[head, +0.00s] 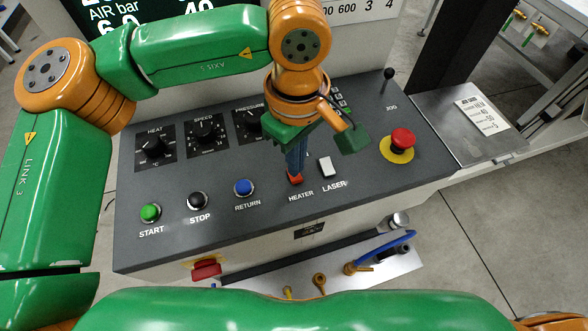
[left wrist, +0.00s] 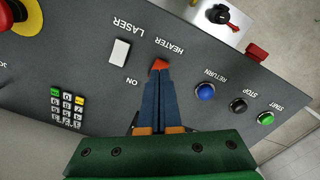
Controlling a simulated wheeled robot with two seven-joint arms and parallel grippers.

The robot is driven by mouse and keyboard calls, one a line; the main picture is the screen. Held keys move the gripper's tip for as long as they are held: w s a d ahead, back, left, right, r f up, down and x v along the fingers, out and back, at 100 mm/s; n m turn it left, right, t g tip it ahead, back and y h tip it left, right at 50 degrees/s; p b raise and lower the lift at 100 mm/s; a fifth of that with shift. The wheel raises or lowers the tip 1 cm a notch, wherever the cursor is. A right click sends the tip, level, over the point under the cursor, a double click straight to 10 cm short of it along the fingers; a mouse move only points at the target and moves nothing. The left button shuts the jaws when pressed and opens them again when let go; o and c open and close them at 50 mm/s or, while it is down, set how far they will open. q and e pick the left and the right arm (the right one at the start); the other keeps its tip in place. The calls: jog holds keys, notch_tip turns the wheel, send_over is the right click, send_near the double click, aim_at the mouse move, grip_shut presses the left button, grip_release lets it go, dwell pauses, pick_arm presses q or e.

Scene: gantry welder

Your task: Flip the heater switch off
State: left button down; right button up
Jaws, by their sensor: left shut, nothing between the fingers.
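The heater switch (head: 295,179) is a small red rocker above the HEATER label on the dark grey control panel (head: 230,220). My left gripper (head: 296,170) is shut and empty, with its blue fingers pointing down at the switch. In the left wrist view the fingertips (left wrist: 160,73) lie over the switch (left wrist: 159,65) and hide part of it. Only its red edge shows there, so I cannot tell its position or whether the tips touch it. My right gripper is not in view.
The white laser switch (head: 326,167) is just right of the heater switch. The blue return button (head: 243,187), black stop button (head: 198,201) and green start button (head: 150,212) are to the left. A red emergency stop (head: 403,138) and black joystick (head: 389,75) stand up at the right.

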pick_arm(q)
jog(key=shift+f+b, duration=1)
jog(key=shift+f, duration=0.1)
dwell(0.3)
notch_tip(320, 180, up, 7)
jog(key=p, duration=0.5)
jog(key=shift+r+p, duration=0.1)
jog(key=shift+p, duration=0.2)
